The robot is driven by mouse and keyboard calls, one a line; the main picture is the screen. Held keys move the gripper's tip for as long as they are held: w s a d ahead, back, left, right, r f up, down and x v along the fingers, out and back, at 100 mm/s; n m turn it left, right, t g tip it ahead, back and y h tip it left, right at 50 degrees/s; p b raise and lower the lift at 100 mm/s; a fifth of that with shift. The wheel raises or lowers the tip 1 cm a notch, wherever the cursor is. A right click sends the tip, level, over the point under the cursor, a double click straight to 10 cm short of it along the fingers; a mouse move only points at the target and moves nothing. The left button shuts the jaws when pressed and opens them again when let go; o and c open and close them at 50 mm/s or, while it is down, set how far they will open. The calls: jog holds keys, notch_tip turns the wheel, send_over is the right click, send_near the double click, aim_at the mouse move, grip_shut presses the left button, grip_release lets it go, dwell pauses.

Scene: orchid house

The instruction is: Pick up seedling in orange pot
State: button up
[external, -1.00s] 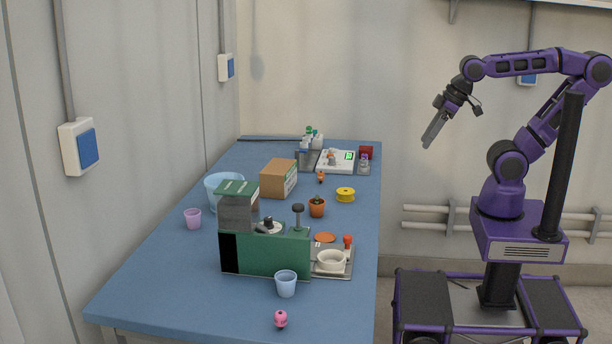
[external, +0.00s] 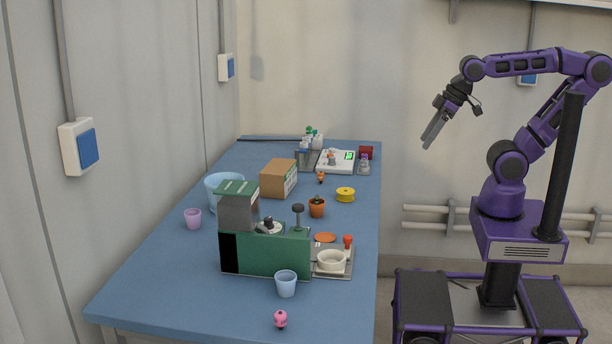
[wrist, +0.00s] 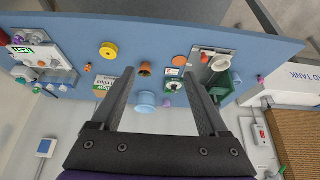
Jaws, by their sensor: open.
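The seedling in the orange pot (external: 317,207) stands upright on the blue table, just right of the middle, with a small green plant in it. In the wrist view the orange pot (wrist: 145,69) shows on the table between my two fingers, beyond the tips. My gripper (external: 432,135) is open and empty, raised in the air to the right of the table and well away from the pot. Its two fingers are spread in the wrist view (wrist: 160,78).
A green machine (external: 265,250) stands in front of the pot. A cardboard box (external: 279,178) is behind-left, and a yellow spool (external: 345,195) is behind-right. A blue cup (external: 286,284) and a pink figure (external: 281,319) are near the front. The table (external: 352,224) is clear right of the pot.

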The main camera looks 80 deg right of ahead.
jog(key=shift+o, duration=1.1)
